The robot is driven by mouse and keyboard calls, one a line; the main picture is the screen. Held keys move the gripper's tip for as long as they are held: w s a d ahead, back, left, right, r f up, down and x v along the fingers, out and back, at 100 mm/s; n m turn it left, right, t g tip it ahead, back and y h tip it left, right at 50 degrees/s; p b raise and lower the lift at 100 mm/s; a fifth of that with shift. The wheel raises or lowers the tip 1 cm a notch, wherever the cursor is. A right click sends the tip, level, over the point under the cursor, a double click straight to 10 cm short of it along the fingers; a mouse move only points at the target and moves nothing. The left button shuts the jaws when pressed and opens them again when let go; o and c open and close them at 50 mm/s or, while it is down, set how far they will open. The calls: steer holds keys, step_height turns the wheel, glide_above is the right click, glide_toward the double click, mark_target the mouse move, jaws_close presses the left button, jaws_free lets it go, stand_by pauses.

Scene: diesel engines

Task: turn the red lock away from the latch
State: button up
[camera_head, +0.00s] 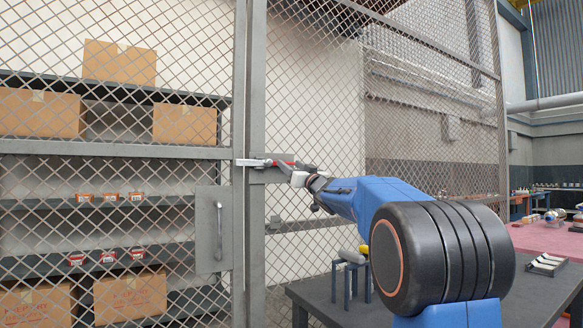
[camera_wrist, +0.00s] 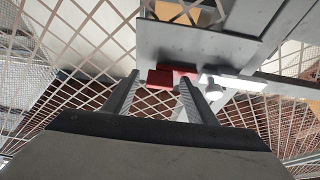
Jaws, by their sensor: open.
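The red lock (camera_head: 285,163) shows as a small red strip at the cage door frame, partly hidden by my gripper. In the wrist view the red lock (camera_wrist: 160,78) lies at the fingertips, between them in the picture and running behind the right one. The silver latch (camera_head: 250,162) reaches across the door post to its left. In the wrist view a pale metal bar and a round silver knob (camera_wrist: 213,91) sit just right of the lock. My gripper (camera_head: 297,172) is open at the lock; its fingers (camera_wrist: 160,86) are apart. I cannot tell whether they touch the lock.
A wire mesh cage door (camera_head: 120,170) with a handle plate (camera_head: 217,230) stands at the left, with shelves of cardboard boxes (camera_head: 120,63) behind it. Mesh continues behind my arm. A dark table (camera_head: 530,298) with parts lies low at the right.

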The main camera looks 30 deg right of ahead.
steer(key=c, duration=1.1)
steer(key=shift+d+n, duration=0.1)
steer(key=shift+n, duration=0.4)
steer(key=shift+d+r+n+g+y, duration=0.1)
steer(key=shift+n+g+y, duration=1)
steer(key=shift+n, duration=2.45)
steer(key=shift+d+r+n+g+y, duration=0.1)
steer(key=shift+n+g+y, duration=0.95)
steer(key=shift+n, duration=2.55)
steer(key=shift+d+r+n+g+y, duration=0.1)
steer(key=shift+n+g+y, duration=0.95)
steer(key=shift+n, duration=2.5)
